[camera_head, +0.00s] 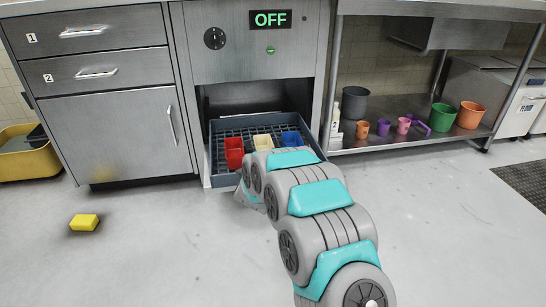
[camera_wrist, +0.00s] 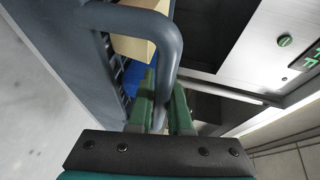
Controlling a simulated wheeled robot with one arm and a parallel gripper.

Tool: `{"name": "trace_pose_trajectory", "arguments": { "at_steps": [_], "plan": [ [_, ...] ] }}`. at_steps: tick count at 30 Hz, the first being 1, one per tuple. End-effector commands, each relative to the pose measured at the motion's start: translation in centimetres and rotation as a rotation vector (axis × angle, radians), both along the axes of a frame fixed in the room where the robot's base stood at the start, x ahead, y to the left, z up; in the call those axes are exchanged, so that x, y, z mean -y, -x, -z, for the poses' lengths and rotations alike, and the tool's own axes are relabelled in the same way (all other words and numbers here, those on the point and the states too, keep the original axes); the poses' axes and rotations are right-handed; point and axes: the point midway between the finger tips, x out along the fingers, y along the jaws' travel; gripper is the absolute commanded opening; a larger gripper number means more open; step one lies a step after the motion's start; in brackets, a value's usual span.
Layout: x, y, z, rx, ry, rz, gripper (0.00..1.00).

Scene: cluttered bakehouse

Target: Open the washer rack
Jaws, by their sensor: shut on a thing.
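The washer rack (camera_head: 214,152), a dark blue-grey tray with a grid floor, sticks out from the opening low in the steel washer (camera_head: 254,50). It holds a red container (camera_head: 234,151), a cream one (camera_head: 263,142) and a blue one (camera_head: 292,139). In the wrist view the rack's wall (camera_wrist: 60,45) and its rounded handle (camera_wrist: 172,48) are close. My gripper (camera_wrist: 164,95) has its green fingers on either side of the handle and is shut on it. In the head view my arm hides the gripper, the handle and part of the rack's front.
A yellow sponge (camera_head: 84,222) lies on the floor at left. A steel cabinet (camera_head: 108,125) stands left of the washer. At right, a low shelf (camera_head: 400,141) bears several pots and cups. The floor in front is mostly clear.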

Motion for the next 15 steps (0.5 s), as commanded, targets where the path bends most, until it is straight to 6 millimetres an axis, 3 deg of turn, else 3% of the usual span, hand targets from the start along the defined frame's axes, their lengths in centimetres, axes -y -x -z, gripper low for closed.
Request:
{"name": "trace_pose_trajectory", "arguments": {
  "at_steps": [5,6,13,15],
  "plan": [
    [0.0,0.02,0.11,-0.002,0.001,0.0,0.0],
    [-0.01,0.02,0.1,-0.002,0.001,0.0,0.19],
    [0.0,0.0,0.06,-0.001,0.0,0.0,0.45],
    [0.0,0.0,0.05,-0.001,0.0,0.0,0.47]
  ]
}}
